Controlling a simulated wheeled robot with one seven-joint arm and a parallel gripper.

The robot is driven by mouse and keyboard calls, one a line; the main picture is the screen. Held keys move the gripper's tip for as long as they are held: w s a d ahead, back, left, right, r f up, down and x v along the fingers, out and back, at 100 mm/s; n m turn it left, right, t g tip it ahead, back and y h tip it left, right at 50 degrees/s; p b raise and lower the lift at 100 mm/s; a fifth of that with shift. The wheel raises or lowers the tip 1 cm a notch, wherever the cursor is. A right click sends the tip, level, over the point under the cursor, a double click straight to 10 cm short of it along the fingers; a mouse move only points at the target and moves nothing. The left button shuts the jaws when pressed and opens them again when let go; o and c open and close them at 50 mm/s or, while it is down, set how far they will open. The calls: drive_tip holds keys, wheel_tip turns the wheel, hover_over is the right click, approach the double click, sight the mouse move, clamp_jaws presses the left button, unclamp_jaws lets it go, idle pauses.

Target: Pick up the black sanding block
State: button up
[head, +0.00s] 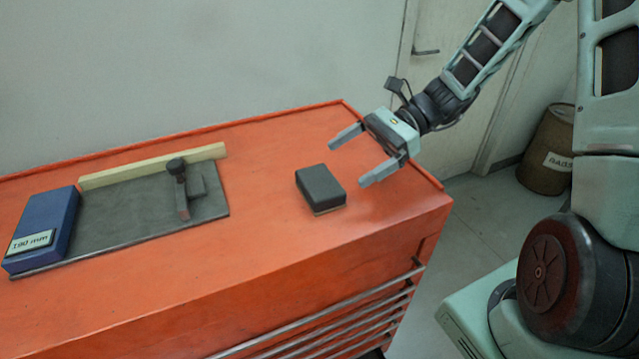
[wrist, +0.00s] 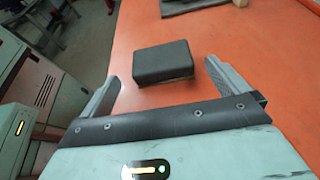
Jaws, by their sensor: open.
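The black sanding block (head: 321,187) lies flat on the orange cabinet top (head: 265,215), toward its right end. A thin tan layer shows along its lower edge.
A dark mat (head: 130,215) lies on the left of the cabinet top. It bears a wooden strip (head: 150,168), a dark clamp-like piece (head: 180,190) and a blue block labelled 190 mm (head: 45,225). The top around the sanding block is clear. A barrel (head: 548,150) stands behind right.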

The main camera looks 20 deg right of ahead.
sight(331, 178)
drive_tip(key=x, duration=0.3)
drive_tip(key=shift+f+p+x, duration=0.25)
drive_tip(key=shift+x, duration=1.1)
drive_tip(key=shift+f+p+x, duration=0.2)
drive_tip(key=shift+p+x, duration=0.05)
drive_tip(key=shift+x, duration=1.15)
drive_tip(key=shift+d, duration=0.25)
drive_tip(key=c, duration=0.8)
